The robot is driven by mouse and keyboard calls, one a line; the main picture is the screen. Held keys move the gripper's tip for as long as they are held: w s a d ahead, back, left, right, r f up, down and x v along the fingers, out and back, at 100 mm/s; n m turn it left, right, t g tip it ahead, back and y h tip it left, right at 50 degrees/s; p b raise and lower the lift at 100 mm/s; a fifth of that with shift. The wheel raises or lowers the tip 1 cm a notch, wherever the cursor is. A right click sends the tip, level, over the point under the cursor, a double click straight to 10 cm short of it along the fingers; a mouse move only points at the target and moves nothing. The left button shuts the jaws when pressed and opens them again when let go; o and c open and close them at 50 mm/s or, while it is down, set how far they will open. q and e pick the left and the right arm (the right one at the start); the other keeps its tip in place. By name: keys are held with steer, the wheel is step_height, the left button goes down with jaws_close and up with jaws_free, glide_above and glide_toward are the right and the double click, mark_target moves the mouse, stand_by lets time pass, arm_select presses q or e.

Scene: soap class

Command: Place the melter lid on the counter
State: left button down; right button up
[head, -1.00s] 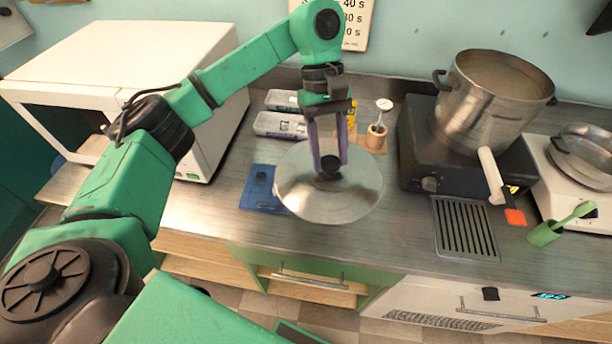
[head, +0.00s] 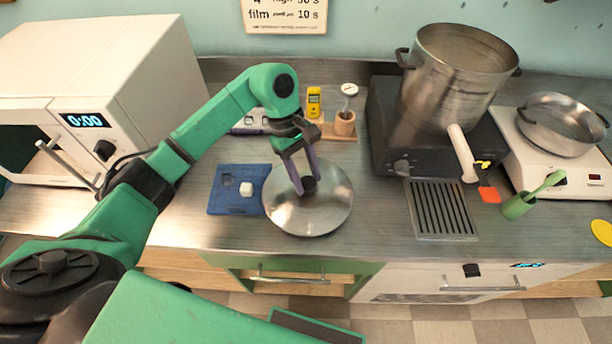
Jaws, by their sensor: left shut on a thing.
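The melter lid (head: 325,212) is a round, shiny metal disc with a black knob. It is over the steel counter (head: 380,215), at or very near its surface, just right of the blue mat. My left gripper (head: 305,187) is shut on the lid's knob from above. The melter pot (head: 457,85) stands lidless on a black base at the back right, with a white-handled tap at its front. My right gripper is not in view.
A drain grille (head: 442,212) and green cup (head: 517,206) lie to the right. A microwave (head: 150,60) stands at left.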

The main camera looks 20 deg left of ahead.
arm_select(q)
steer(key=shift+s+f, duration=0.1)
steer(key=shift+f, duration=0.5)
steer(key=shift+d+f, duration=0.1)
steer(key=shift+f, duration=0.05)
steer(key=shift+c, duration=1.6)
jaws_free()
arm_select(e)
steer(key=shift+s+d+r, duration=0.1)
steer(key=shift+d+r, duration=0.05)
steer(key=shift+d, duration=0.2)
arm_select(q)
steer(key=shift+w+a+r, duration=0.2)
steer(key=shift+a+r, duration=0.05)
steer(key=shift+r, duration=0.15)
steer(key=b+v, duration=0.2)
steer(key=v, duration=0.9)
steer(key=shift+b, duration=0.4)
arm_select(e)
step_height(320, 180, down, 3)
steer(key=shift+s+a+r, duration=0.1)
arm_select(q)
steer(key=shift+r, duration=0.25)
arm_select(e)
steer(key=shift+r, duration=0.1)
